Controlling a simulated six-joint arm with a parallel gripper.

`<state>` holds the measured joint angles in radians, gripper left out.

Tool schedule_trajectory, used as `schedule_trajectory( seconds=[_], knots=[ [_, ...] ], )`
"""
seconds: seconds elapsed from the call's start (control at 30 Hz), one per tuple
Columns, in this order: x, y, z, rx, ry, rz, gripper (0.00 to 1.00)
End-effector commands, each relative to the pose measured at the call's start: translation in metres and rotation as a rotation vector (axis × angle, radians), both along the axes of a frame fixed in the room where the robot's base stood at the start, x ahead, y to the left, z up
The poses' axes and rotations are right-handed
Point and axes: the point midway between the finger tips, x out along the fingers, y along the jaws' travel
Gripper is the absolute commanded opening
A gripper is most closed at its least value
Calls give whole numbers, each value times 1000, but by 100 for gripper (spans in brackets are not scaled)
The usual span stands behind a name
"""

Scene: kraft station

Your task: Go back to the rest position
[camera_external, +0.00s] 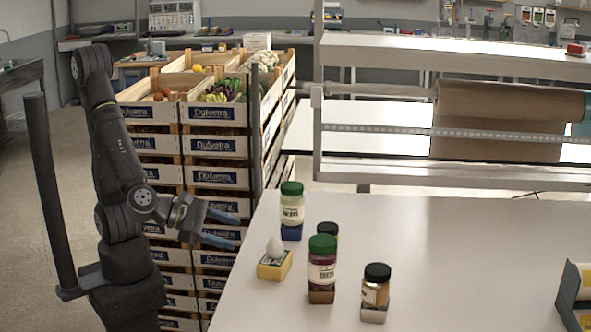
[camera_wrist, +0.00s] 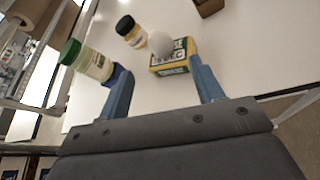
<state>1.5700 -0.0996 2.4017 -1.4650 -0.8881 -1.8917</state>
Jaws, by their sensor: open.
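My gripper (camera_external: 222,226) is open and empty at the left edge of the white table, with its blue fingers pointing right. In the wrist view my gripper (camera_wrist: 160,92) has its fingers spread wide. Past the fingertips is a yellow and green box (camera_wrist: 172,62) with a white egg-like object (camera_wrist: 160,44) on it. In the external view this box (camera_external: 274,266) and the white object (camera_external: 274,247) stand just right of the gripper, apart from it.
A green-lidded jar (camera_external: 292,205) stands on a blue block. Another green-lidded jar (camera_external: 322,262) and a black-lidded jar (camera_external: 375,288) stand nearer the front, with a further dark-lidded jar (camera_external: 328,231) partly hidden. Stacked crates (camera_external: 215,145) rise behind my arm. The table's right middle (camera_external: 470,260) is clear.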

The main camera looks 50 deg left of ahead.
Motion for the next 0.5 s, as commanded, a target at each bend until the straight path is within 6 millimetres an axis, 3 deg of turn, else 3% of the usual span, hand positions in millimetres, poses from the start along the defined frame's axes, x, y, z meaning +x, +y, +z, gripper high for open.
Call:
schedule_trajectory(
  seconds=[0.5],
  knots=[
    [50, -32, -24, 6, 1, 3, 61]
  ],
)
